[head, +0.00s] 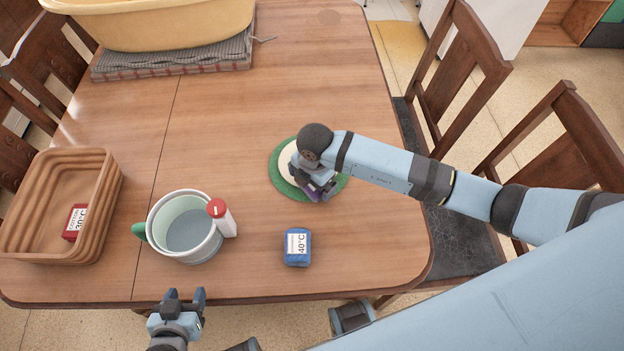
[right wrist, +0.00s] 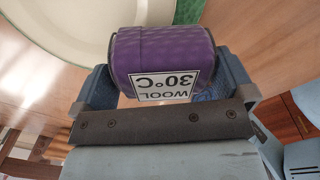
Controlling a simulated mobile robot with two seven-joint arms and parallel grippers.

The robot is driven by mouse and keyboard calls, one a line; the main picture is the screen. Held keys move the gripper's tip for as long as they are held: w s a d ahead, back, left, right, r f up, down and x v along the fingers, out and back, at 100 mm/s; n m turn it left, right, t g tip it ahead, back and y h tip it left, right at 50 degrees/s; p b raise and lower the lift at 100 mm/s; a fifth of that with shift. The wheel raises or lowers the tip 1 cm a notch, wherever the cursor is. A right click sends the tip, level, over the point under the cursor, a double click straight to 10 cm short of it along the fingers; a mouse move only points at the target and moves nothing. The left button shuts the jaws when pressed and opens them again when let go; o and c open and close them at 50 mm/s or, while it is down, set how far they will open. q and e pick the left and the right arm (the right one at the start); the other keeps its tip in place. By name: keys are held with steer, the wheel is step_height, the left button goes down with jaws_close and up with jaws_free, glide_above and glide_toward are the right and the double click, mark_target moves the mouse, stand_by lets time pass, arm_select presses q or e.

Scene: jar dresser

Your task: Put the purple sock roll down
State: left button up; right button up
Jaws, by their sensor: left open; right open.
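The purple sock roll (right wrist: 165,50) has a white label reading WOOL 30°C and lies between the fingers of my right gripper (right wrist: 158,88). That gripper is open around it, with the fingers at its two ends. In the head view, only a sliver of the purple roll (head: 314,196) shows under my right gripper (head: 318,188), at the front part of a round green-rimmed plate (head: 277,184). I cannot tell exactly what the roll rests on. My left gripper (head: 186,296) is open and empty near the table's front edge.
A blue 40°C roll (head: 297,247) lies on the table (head: 350,250). A brown basket (head: 92,215) at left holds a red 30°C roll (head: 75,222). A yellow tub (head: 160,25) sits on folded cloth (head: 170,62). The table's middle is clear.

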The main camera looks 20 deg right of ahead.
arm_select(q)
steer(key=shift+f, duration=0.1)
steer(key=shift+r, duration=0.2)
arm_select(e)
step_height(320, 180, up, 13)
steer(key=shift+s+d, duration=0.15)
steer(key=shift+s, duration=0.1)
arm_select(q)
steer(key=shift+f, duration=0.2)
arm_select(e)
steer(key=shift+f, duration=0.1)
steer(key=shift+s, duration=0.1)
